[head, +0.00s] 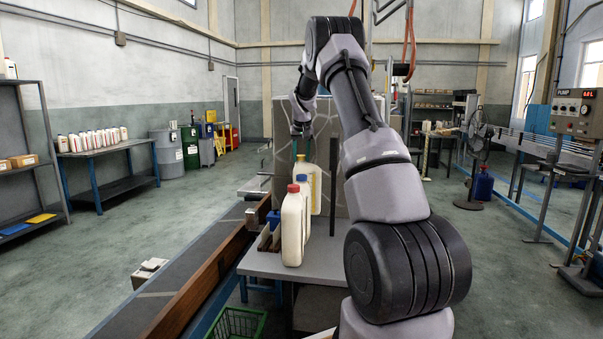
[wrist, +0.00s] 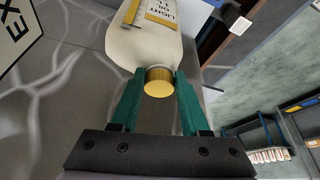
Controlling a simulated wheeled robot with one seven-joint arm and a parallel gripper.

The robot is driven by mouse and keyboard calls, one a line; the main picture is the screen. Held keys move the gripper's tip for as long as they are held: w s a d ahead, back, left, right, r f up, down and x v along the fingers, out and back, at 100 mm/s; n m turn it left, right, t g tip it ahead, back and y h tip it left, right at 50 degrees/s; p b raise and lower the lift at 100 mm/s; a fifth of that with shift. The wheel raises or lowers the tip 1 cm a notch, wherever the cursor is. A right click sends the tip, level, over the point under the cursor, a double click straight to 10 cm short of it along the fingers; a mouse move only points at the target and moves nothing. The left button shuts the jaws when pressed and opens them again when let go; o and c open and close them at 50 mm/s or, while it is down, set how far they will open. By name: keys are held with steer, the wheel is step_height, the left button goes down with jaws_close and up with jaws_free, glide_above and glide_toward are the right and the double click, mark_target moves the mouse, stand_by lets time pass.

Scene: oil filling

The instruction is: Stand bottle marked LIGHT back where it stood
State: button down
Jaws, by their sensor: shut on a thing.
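The bottle marked LIGHT (wrist: 155,38) is cream with a yellow cap, and its label shows in the wrist view. In the head view my gripper (head: 301,148) comes down from above on the same yellow-capped bottle (head: 314,185), which looks upright. Its base is partly hidden behind nearer bottles, and I cannot tell whether it touches the table.
A red-capped bottle (head: 292,230) and a blue-capped bottle (head: 304,190) stand close in front on the grey table (head: 315,262). A dark post (head: 333,185) rises to the right. A grey marked panel (head: 345,150) stands behind. A conveyor (head: 185,270) runs along the left.

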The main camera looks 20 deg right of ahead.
mark_target(301, 163)
steer(key=shift+f, duration=2)
steer(key=shift+c, duration=1.9)
jaws_free()
steer(key=shift+f, duration=0.2)
